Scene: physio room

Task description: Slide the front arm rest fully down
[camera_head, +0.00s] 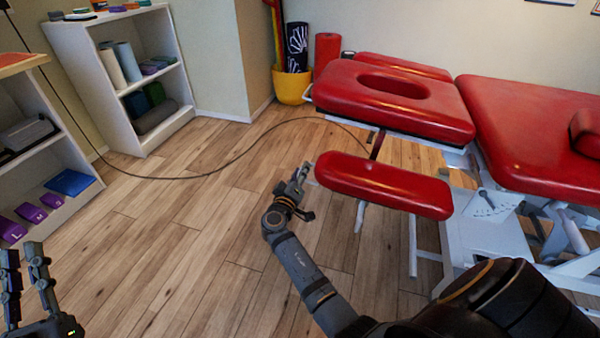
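The front arm rest (384,184) is a red padded oblong on the near side of the treatment table. It sits lower than the red headrest (390,98), which has an oval face hole. Thin white posts show below the arm rest. My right gripper (304,172) is just left of the arm rest's left end, small in the view. I cannot tell whether it touches the pad or how far its fingers are apart. My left gripper (23,254) is at the lower left, fingers apart and empty, far from the table.
The red table top (535,130) on its white frame fills the right side. A second red arm rest (403,66) is behind the headrest. A yellow pot (291,87) holds rolled mats. White shelves (95,75) stand left. A dark cable (235,160) crosses the otherwise open wooden floor.

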